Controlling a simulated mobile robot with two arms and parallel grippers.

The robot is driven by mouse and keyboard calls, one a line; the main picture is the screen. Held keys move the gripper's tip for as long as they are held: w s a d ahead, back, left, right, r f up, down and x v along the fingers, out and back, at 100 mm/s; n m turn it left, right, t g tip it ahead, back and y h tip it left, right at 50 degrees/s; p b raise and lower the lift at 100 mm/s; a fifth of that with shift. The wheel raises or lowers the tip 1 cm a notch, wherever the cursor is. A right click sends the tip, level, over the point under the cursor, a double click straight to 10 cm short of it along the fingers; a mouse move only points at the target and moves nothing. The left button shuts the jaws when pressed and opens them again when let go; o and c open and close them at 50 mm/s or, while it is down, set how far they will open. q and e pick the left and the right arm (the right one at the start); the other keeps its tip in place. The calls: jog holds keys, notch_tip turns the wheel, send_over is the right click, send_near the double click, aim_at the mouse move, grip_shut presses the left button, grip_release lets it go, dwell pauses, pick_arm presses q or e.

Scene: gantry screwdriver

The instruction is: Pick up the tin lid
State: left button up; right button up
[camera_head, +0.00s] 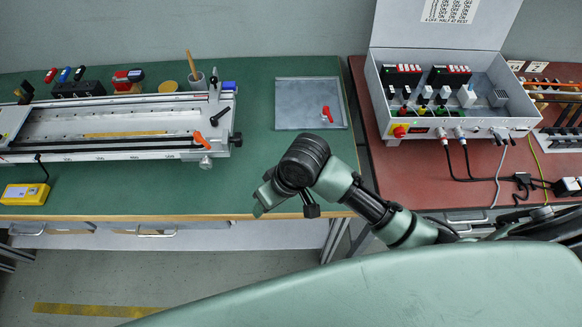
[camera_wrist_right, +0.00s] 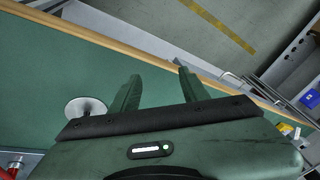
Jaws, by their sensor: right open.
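A shiny grey round disc, which looks like the tin lid (camera_wrist_right: 86,108), lies on the green bench top in the right wrist view. In the head view it is not visible; my right arm seems to cover that spot. My right gripper (camera_wrist_right: 157,72) is open and empty, its two fingers apart near the bench's wooden front edge. The lid is to the left of the fingers in the wrist view, outside the gap between them. In the head view my right gripper (camera_head: 263,202) hangs near the front edge. My left gripper is out of view.
A steel plate (camera_head: 295,94) with a red-handled part (camera_head: 327,114) lies behind my arm. A long gantry rail (camera_head: 110,152) fills the bench's left part. A yellow disc (camera_head: 168,87) lies behind it. An open electrical box (camera_head: 450,125) stands on the red bench at right.

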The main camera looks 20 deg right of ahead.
jog(key=w+d, duration=0.1)
jog(key=w, duration=0.1)
jog(key=w+d+r+h, duration=0.1)
jog(key=w, duration=0.2)
jog(key=w+d+m+g+h, duration=0.1)
jog(key=w, duration=0.1)
jog(key=shift+w+d+r, duration=0.3)
jog(key=shift+d, duration=0.1)
jog(key=shift+m+g+h, duration=0.4)
jog(key=shift+m+h, duration=0.3)
jog(key=shift+m, duration=0.2)
jog(key=w+d+r, duration=0.1)
jog(key=w+d, duration=0.1)
jog(key=d, duration=0.1)
jog(key=w+d+r, duration=0.1)
jog(key=w+d, duration=0.1)
jog(key=shift+w+r, duration=0.1)
jog(key=shift+r, duration=0.2)
jog(key=shift+w+d, duration=0.15)
jog(key=shift+d, duration=0.1)
notch_tip(320, 180, down, 7)
jog(key=shift+f+p, duration=0.2)
jog(key=shift+p, duration=0.25)
grip_shut()
